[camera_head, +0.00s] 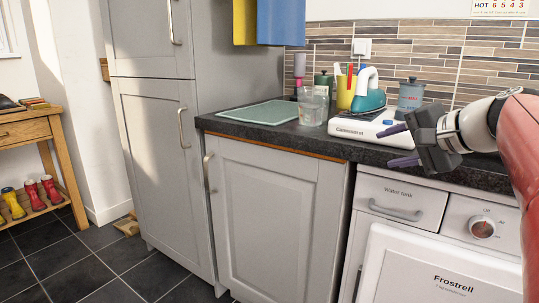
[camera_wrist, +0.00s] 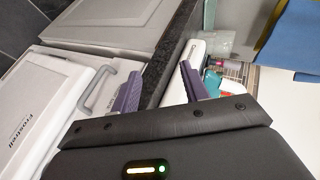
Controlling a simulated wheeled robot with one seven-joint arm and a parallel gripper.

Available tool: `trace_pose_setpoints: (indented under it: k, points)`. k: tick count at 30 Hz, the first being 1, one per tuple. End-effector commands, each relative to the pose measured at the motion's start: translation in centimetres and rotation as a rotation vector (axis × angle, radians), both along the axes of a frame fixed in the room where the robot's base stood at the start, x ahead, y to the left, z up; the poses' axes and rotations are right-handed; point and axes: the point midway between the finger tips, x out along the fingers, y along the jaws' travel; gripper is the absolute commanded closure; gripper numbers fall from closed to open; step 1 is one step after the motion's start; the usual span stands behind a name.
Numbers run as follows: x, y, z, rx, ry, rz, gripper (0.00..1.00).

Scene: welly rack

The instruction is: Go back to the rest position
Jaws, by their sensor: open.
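My gripper (camera_head: 397,146) is at the right in the head view, in front of the dark worktop's edge. Its two purple fingers are apart, with nothing between them. In the wrist view my gripper (camera_wrist: 160,88) is also open and empty, pointing along the worktop edge. Several red and yellow wellies (camera_head: 32,196) stand on the low shelf of the wooden rack (camera_head: 27,130) at the far left, well away from my gripper.
The worktop (camera_head: 244,124) holds a green mat (camera_head: 262,112), a clear tumbler (camera_head: 312,109), a white scale (camera_head: 362,127), a teal iron-like item (camera_head: 368,97) and a canister (camera_head: 411,94). The Frostrell appliance (camera_head: 440,270) stands below. Dark floor tiles (camera_head: 75,262) at left are clear.

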Motion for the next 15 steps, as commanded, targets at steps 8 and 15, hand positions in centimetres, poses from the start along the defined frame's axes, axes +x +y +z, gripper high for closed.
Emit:
trace_pose_setpoints:
  k: [8, 15]
  points:
    - [-11.9, 8.9, -13.9, -0.523, 0.193, 0.234, 0.55]
    - [-20.6, 9.3, -23.4, -0.944, 0.213, 0.466, 0.55]
